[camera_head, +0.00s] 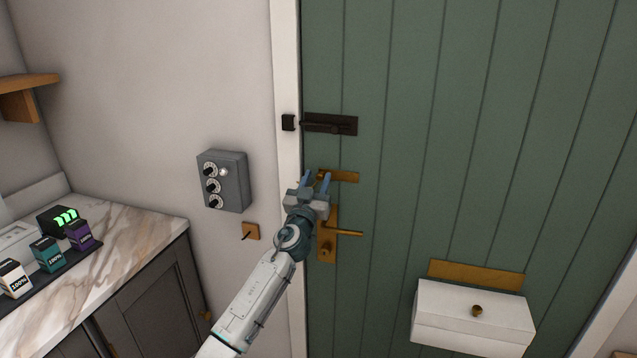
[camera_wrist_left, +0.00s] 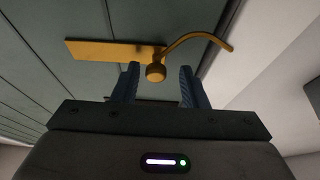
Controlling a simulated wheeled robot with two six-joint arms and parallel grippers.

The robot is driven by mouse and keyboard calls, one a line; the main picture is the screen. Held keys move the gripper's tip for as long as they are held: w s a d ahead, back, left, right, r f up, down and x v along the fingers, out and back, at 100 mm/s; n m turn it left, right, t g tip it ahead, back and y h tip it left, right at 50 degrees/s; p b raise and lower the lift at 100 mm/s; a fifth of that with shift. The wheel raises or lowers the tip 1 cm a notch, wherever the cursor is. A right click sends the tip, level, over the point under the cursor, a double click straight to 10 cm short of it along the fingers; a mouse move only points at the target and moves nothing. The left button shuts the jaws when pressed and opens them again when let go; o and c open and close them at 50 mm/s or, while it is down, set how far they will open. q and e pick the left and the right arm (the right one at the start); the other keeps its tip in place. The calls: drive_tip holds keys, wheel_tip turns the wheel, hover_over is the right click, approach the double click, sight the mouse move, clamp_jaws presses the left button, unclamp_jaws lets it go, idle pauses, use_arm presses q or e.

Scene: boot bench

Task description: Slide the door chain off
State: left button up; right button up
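The door chain's brass plate (camera_head: 346,177) is fixed to the green door near its left edge, below the dark bolt. In the left wrist view the plate (camera_wrist_left: 105,50) carries a round brass knob (camera_wrist_left: 155,73), and a thin curved brass piece (camera_wrist_left: 195,37) runs from it towards the pale frame. My left gripper (camera_head: 316,179) is at the plate's left end. Its two blue fingers are apart, one on each side of the knob in the wrist view, with gaps showing. Whether either finger touches the knob cannot be told. My right gripper is not in view.
A dark bolt (camera_head: 331,123) sits above the chain plate. A brass door handle (camera_head: 328,235) is just below my left gripper. A grey dial box (camera_head: 224,181) is on the wall. A white box (camera_head: 472,318) is on the door, lower right. A marble counter (camera_head: 130,240) stands left.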

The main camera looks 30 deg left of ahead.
use_arm(q)
drive_tip(key=shift+a, duration=0.1)
drive_tip(key=shift+s+f, duration=0.15)
drive_tip(key=b+v, duration=0.4)
drive_tip(key=v, duration=0.6)
drive_tip(key=shift+s, duration=0.2)
drive_tip(key=shift+f, duration=0.1)
